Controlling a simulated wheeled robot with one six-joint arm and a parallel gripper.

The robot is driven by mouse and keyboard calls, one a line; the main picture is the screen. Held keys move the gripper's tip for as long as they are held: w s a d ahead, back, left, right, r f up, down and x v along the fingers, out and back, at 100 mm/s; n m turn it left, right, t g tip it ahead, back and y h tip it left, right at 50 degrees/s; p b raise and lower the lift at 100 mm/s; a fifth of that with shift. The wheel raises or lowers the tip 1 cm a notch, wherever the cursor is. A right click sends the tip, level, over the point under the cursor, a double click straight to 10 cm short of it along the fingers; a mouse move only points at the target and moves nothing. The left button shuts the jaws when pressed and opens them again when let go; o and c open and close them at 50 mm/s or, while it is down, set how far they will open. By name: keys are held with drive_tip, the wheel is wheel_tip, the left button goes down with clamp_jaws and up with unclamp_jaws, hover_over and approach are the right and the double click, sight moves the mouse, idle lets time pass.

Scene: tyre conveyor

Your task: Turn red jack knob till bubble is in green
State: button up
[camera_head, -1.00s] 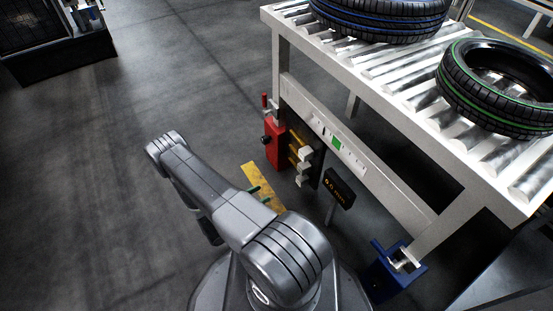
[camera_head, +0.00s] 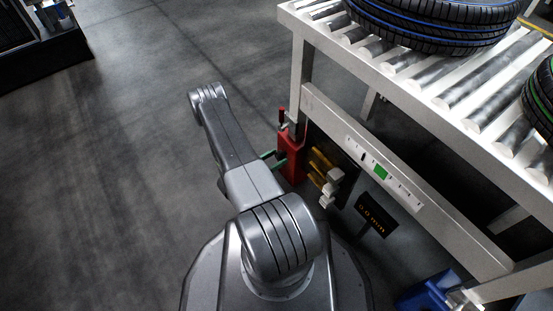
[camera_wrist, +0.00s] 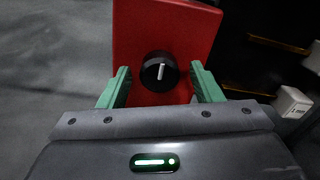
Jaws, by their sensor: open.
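The red jack (camera_head: 292,165) stands by the near leg of the conveyor frame. Its round black knob (camera_wrist: 160,72) has a white pointer mark, nearly upright in the wrist view. My gripper (camera_wrist: 162,80) is open, with one green finger on each side of the knob and a gap to it on both sides. In the head view my green fingers (camera_head: 272,158) reach the jack's left side, and the knob is hidden. A white level strip (camera_head: 405,192) on the frame beam has a green zone (camera_head: 381,172). The bubble is too small to place surely.
A black display (camera_head: 376,215) reads about 0.0 mm. A tyre (camera_head: 430,25) lies on the roller conveyor (camera_head: 440,85). A blue jack (camera_head: 428,292) stands at lower right.

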drive_tip(key=shift+w+d, duration=0.15)
drive_tip(key=shift+d, duration=0.15)
drive_tip(key=shift+c, duration=0.2)
drive_tip(key=c, duration=1)
drive_tip(key=shift+o, duration=0.2)
drive_tip(key=shift+m, duration=0.3)
drive_tip(key=m+b, duration=0.2)
drive_tip(key=m, duration=0.3)
drive_tip(key=shift+f, duration=0.1)
drive_tip(key=m+b, duration=0.1)
drive_tip(key=m, duration=0.5)
